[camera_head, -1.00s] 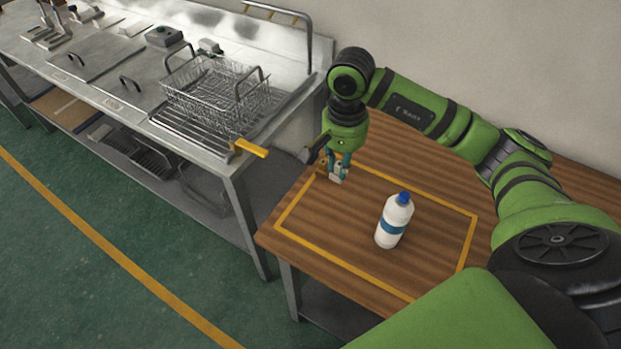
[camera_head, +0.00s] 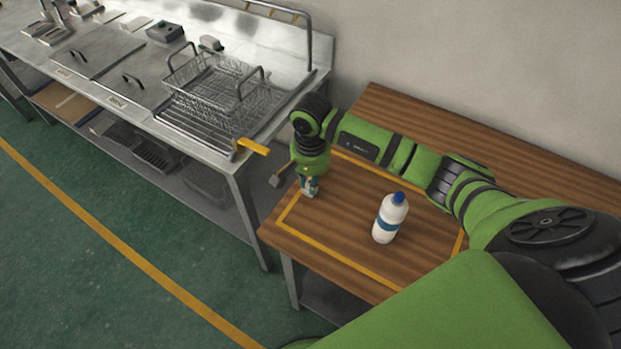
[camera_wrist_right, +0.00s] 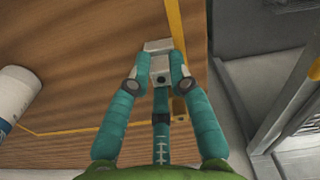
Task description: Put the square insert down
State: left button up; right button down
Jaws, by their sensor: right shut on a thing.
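My right gripper (camera_head: 309,187) is over the left part of the wooden table, inside or near the yellow outline. In the right wrist view its teal fingers (camera_wrist_right: 159,75) are closed on the square insert (camera_wrist_right: 158,46), a small light grey metal block. The insert shows only as a small pale piece (camera_head: 308,193) below the fingers in the head view. I cannot tell whether it touches the table top. My left gripper is not in view.
A white bottle with a blue cap (camera_head: 390,218) stands right of my gripper on the wooden table (camera_head: 345,205). A steel counter with a wire basket (camera_head: 215,85) and a yellow handle (camera_head: 252,146) stands to the left. The table's yellow-outlined area is otherwise clear.

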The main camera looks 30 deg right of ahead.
jog(key=shift+f, duration=0.2)
jog(key=c, duration=1.1)
grip_release()
jog(key=shift+r, duration=0.1)
jog(key=shift+r, duration=0.4)
notch_tip(320, 180, up, 12)
jog(key=b, duration=0.4)
jog(key=shift+f, duration=0.25)
